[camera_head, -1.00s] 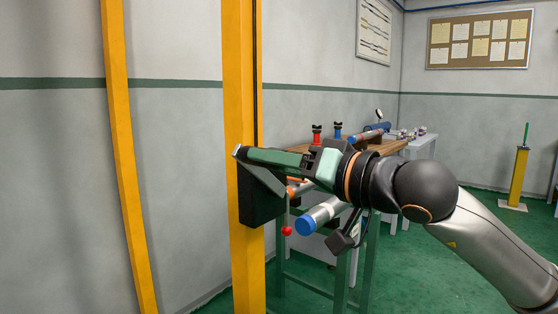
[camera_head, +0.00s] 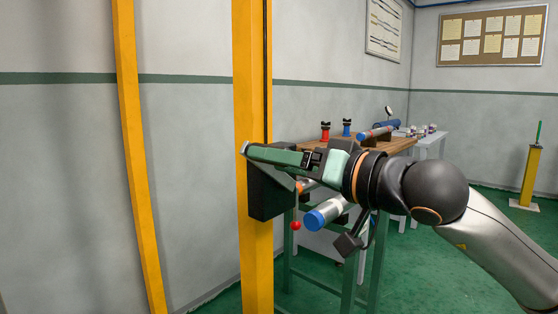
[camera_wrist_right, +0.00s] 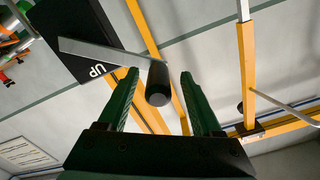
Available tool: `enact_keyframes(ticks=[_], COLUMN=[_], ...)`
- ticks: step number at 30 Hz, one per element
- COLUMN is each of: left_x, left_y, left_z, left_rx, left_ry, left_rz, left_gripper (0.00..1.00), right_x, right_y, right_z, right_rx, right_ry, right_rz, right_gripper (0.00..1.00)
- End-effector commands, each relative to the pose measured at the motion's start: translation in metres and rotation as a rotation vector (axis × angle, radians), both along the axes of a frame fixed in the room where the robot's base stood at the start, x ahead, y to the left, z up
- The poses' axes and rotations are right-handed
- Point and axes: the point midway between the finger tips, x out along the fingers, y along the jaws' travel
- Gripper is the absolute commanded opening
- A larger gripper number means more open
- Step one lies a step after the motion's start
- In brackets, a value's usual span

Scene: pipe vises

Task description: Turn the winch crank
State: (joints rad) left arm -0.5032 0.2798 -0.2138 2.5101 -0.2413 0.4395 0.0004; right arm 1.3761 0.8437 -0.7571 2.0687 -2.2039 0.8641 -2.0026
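The winch is a black box (camera_head: 268,194) on the yellow post (camera_head: 252,80) in the head view. In the right wrist view the winch box (camera_wrist_right: 72,38) is marked "UP". A flat grey crank arm (camera_wrist_right: 100,52) runs from it to a black cylindrical handle (camera_wrist_right: 158,84). My right gripper (camera_wrist_right: 163,88) is open, with the handle between its green fingers and gaps visible on both sides. In the head view my right gripper (camera_head: 250,149) is at the top of the winch box, and the crank is hidden there. My left gripper is not in view.
Behind my right arm is a workbench (camera_head: 388,147) with red (camera_head: 325,132) and blue (camera_head: 347,128) vise-like items. A blue-ended pipe (camera_head: 316,218) and a red ball (camera_head: 295,225) show below the gripper. A second yellow post (camera_head: 131,130) is at left.

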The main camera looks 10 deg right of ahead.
Motion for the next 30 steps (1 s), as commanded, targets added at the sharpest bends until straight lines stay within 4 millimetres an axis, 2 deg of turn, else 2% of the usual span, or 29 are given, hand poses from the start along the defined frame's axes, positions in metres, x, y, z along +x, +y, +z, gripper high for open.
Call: enact_keyframes(ticks=[11,24,30], left_x=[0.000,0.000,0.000], left_y=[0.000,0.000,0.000], left_z=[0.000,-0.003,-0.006], left_rx=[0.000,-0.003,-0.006], left_ry=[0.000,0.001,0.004], left_rz=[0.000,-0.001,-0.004], left_gripper=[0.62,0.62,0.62], right_x=[-0.006,-0.069,-0.090], right_y=[-0.007,-0.054,-0.068], right_z=[0.002,0.001,0.000], right_rx=[0.002,0.000,0.001], right_ry=[-0.005,-0.003,-0.001], right_rz=[-0.005,-0.008,-0.005], right_gripper=[0.67,0.67,0.67])
